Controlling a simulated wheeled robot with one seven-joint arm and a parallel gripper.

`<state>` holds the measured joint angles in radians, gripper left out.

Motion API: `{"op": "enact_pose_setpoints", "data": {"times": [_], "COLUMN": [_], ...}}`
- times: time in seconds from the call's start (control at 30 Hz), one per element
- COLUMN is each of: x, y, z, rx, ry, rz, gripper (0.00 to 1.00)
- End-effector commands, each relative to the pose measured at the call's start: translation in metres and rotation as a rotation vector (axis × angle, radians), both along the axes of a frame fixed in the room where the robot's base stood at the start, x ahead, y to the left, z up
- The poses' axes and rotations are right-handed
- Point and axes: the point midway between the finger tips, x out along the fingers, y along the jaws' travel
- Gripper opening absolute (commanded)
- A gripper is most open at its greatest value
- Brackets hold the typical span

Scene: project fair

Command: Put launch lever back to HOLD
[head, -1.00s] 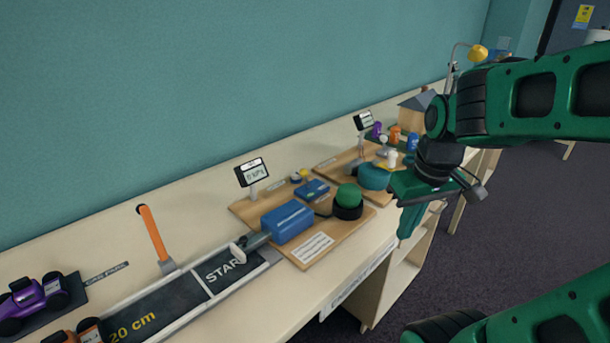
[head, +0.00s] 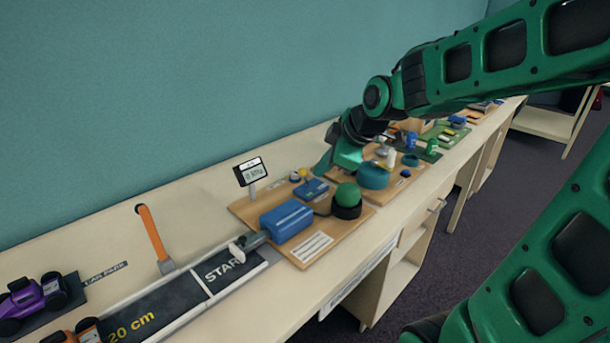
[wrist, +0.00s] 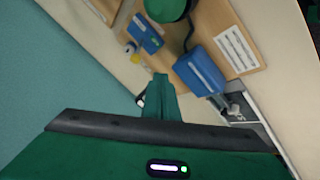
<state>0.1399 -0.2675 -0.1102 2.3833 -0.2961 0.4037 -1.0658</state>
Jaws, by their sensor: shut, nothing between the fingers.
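The lever with an orange handle (head: 152,232) stands beside the track at the START end, on the wall side. Its handle leans up and to the left from a pale base. I take it for the launch lever; no HOLD mark is readable. My gripper (head: 325,166) is shut and empty, above the back of the wooden board, well to the right of the lever. In the wrist view my shut fingers (wrist: 160,96) point towards the board, with the lever out of sight.
The wooden board (head: 275,245) carries a blue box (head: 286,220), a green dome (head: 347,195) and a small display (head: 251,172). The dark track (head: 175,297) runs lower left, with a purple car (head: 30,295) beside it. Bare table lies between lever and display.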

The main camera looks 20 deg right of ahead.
Motion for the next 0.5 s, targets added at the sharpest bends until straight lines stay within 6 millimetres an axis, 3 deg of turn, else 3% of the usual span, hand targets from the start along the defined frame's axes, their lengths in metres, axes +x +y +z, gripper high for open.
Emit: {"op": "enact_pose_setpoints", "data": {"times": [0.27,0.5], "x": [0.01,0.031], "y": [0.002,0.007], "z": [-0.014,-0.045], "rx": [0.001,0.0], "ry": [0.004,0.006], "rz": [-0.001,-0.002], "gripper": [0.0,0.0]}}
